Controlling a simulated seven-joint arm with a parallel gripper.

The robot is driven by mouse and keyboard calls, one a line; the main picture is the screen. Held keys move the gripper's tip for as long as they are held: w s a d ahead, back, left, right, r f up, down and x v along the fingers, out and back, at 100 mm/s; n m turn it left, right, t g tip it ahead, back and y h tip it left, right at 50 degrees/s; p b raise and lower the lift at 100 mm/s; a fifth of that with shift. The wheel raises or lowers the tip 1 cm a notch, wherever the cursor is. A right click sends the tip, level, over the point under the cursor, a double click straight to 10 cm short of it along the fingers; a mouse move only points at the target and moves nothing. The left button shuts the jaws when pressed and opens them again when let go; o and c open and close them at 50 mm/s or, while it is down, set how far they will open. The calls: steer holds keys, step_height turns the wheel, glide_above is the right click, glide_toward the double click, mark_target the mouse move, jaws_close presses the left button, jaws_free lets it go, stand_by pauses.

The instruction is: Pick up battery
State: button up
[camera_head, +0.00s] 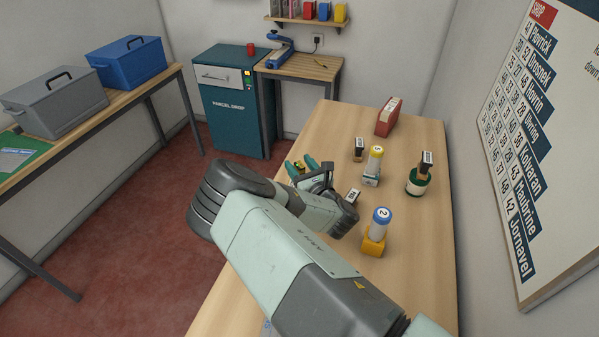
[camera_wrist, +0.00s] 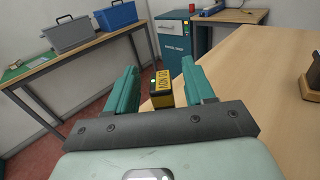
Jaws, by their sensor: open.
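The battery (camera_wrist: 161,87) is a small yellow and black block with lettering on its face. In the wrist view it stands between my gripper's two teal fingers, with visible gaps on both sides. My gripper (camera_wrist: 161,70) is open and empty. In the head view my gripper (camera_head: 301,164) is over the left edge of the wooden table, and a bit of the battery (camera_head: 299,167) shows yellow between the fingers. How far it sits beyond the fingertips is hard to tell.
The wooden table (camera_head: 327,125) also bears a red box (camera_head: 388,117), a blue-capped bottle (camera_head: 381,220) on a yellow block, a yellow-capped bottle (camera_head: 374,164), a dark stamp (camera_head: 359,150) and a green round item (camera_head: 416,183). A teal parcel-drop cabinet (camera_head: 235,115) stands beyond.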

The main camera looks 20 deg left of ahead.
steer(key=shift+x, duration=1.15)
jaws_close()
step_height(320, 180, up, 10)
step_height(320, 180, down, 10)
steer(key=shift+r, duration=0.15)
